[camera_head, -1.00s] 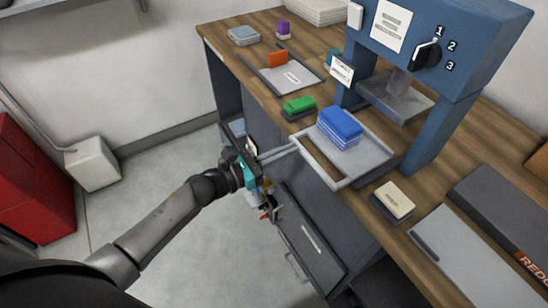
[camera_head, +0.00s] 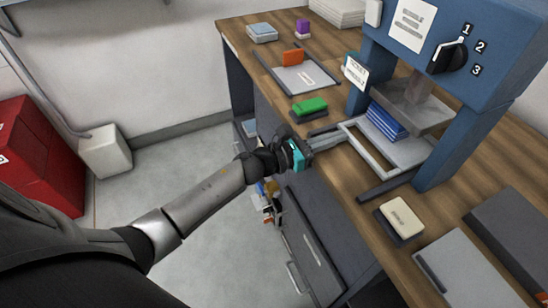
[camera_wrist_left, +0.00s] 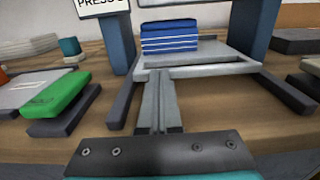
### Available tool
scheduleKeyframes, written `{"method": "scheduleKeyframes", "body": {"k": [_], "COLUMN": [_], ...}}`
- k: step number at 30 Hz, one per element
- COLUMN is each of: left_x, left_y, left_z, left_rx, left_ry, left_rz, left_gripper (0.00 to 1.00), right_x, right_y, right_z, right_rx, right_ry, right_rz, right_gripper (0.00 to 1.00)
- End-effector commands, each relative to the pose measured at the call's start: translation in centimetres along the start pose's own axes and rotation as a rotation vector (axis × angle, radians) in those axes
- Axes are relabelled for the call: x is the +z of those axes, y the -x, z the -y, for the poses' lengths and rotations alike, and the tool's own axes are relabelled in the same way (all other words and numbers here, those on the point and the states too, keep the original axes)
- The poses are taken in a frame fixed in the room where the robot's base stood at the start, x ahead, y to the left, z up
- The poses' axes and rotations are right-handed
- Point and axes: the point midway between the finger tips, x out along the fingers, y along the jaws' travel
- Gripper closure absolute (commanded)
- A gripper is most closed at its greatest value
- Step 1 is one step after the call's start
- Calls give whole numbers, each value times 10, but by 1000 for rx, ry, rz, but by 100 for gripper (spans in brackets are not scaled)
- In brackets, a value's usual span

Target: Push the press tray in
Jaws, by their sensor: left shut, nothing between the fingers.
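The press tray (camera_head: 382,158) is a light grey tray with a raised front rim, partly under the blue press (camera_head: 440,50). My right gripper is not in view.
Dark rails (camera_wrist_left: 286,92) flank the tray. A green block on a dark pad (camera_head: 310,105) lies left of it, a cream block (camera_head: 401,218) right. A grey tray with an orange block (camera_head: 293,57) lies further back.

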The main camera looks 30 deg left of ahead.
Motion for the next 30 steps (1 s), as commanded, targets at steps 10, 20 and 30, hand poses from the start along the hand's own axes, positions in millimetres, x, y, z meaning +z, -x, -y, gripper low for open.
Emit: {"method": "scheduleKeyframes", "body": {"k": [10,20,30], "left_x": [4,1,0], "left_y": [2,56,118], "left_z": [0,1,1], "left_rx": [3,3,3], "left_ry": [-3,-1,1], "left_rz": [8,2,2], "left_gripper": [100,100,100], "right_x": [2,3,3], "right_y": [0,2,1], "right_z": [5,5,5], "right_rx": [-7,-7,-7], "right_ry": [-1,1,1], "right_rz": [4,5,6], "right_gripper": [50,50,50]}}
